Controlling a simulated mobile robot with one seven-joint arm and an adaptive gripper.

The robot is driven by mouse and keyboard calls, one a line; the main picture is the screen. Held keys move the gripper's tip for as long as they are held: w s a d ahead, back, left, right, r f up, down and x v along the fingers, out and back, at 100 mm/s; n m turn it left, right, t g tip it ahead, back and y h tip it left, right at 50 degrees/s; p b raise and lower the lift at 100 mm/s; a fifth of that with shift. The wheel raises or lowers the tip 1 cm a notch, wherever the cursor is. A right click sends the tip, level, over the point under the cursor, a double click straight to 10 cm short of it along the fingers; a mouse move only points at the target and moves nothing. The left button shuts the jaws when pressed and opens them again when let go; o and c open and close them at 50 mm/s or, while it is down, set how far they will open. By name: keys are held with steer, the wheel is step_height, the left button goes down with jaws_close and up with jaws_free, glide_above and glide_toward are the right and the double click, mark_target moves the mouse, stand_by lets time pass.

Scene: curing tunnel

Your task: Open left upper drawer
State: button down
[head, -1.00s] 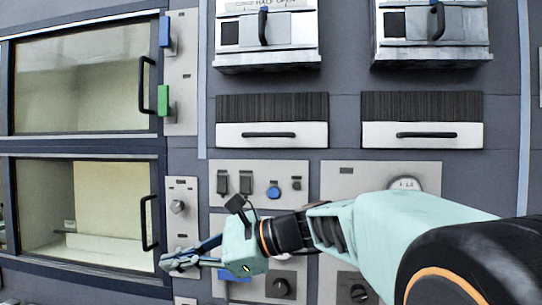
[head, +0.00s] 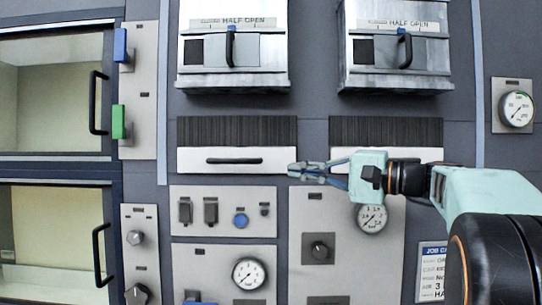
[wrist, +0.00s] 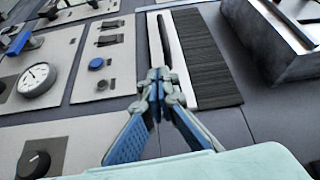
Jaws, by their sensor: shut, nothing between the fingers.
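The left drawer (head: 190,160) has a white front with a black bar handle (head: 235,161), under a dark ribbed panel, and looks shut. In the head view my gripper (head: 292,169) points left, with its tips at the drawer's right end, apart from the handle. It is shut and empty. In the wrist view the fingertips (wrist: 155,78) show in front of the drawer's white front (wrist: 182,85). The handle (wrist: 164,42) lies just beyond them, partly hidden by the fingers. Whether the tips touch the front cannot be told.
A matching right drawer (head: 430,154) is partly behind my arm. Two hatches labelled half open (head: 232,55) jut out above. Below are a switch panel with a blue button (head: 240,221) and a gauge (head: 250,273). Glass doors with bar handles (head: 97,103) stand at left.

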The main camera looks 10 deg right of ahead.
mark_target(270, 160)
steer(key=shift+n+t, duration=0.3)
steer(key=shift+t, duration=0.1)
steer(key=p+x, duration=0.1)
steer(key=x, duration=0.1)
steer(key=r+p+x, duration=0.1)
steer(key=x, duration=0.5)
steer(key=shift+w+d+r+p, duration=0.2)
steer(key=shift+w+d+p, duration=0.05)
steer(key=shift+w+p, duration=0.2)
steer(key=shift+s, duration=0.15)
